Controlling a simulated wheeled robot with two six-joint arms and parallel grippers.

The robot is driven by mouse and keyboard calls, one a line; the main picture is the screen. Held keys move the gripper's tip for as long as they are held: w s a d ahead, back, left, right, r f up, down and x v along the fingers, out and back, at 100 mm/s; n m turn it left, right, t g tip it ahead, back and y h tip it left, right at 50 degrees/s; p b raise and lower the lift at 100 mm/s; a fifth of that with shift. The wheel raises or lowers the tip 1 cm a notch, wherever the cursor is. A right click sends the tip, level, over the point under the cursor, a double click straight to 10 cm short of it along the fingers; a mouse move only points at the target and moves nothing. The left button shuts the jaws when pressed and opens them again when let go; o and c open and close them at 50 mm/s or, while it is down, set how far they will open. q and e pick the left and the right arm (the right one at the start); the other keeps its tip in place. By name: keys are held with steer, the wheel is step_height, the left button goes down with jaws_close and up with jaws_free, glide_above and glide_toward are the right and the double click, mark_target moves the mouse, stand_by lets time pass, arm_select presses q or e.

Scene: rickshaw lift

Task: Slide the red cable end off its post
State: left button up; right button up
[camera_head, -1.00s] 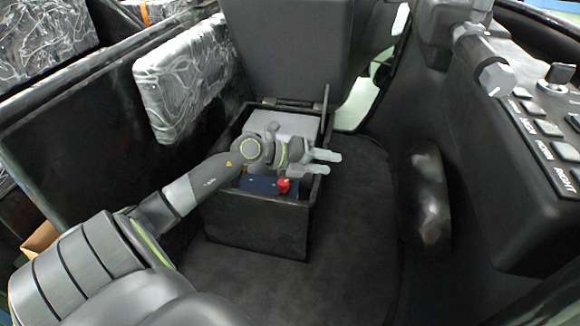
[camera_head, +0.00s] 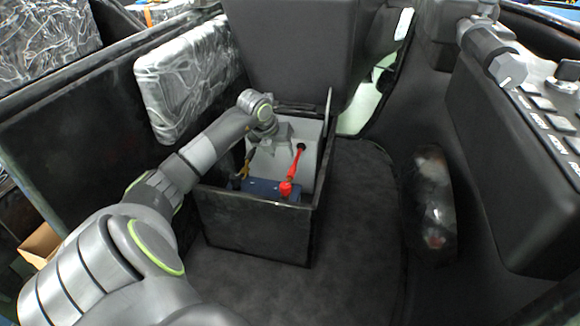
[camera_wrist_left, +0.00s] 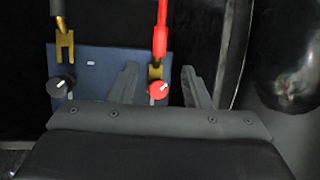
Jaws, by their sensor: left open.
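The red cable (camera_head: 295,166) runs from the box's inner wall to a red-topped post (camera_head: 287,188) on a blue block (camera_head: 262,187). In the left wrist view, its forked, brass-coloured end (camera_wrist_left: 156,71) sits at the post with the red knob (camera_wrist_left: 158,90). My left gripper (camera_head: 285,143) reaches down into the box, open and empty. In the left wrist view, its two fingers (camera_wrist_left: 160,75) appear to either side of the red cable end, with gaps; I cannot tell their depth relative to it. My right gripper is not in view.
The open black box (camera_head: 255,228) has walls around the block and a raised lid edge at right. A panel with switches (camera_head: 540,105) stands at right. The dark floor (camera_head: 350,220) is clear.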

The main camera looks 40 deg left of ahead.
mark_target(291, 170)
arm_select(q)
steer(key=b+x, duration=0.2)
steer(key=x, duration=0.8)
steer(key=shift+w+f, duration=0.25)
steer(key=shift+f, duration=0.2)
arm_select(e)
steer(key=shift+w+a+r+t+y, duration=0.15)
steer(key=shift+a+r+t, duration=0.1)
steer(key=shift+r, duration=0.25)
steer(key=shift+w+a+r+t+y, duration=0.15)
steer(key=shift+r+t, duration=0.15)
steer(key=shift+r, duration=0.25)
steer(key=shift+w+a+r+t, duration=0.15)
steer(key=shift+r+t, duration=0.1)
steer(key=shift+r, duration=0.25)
arm_select(q)
steer(key=shift+c, duration=0.2)
jaws_close()
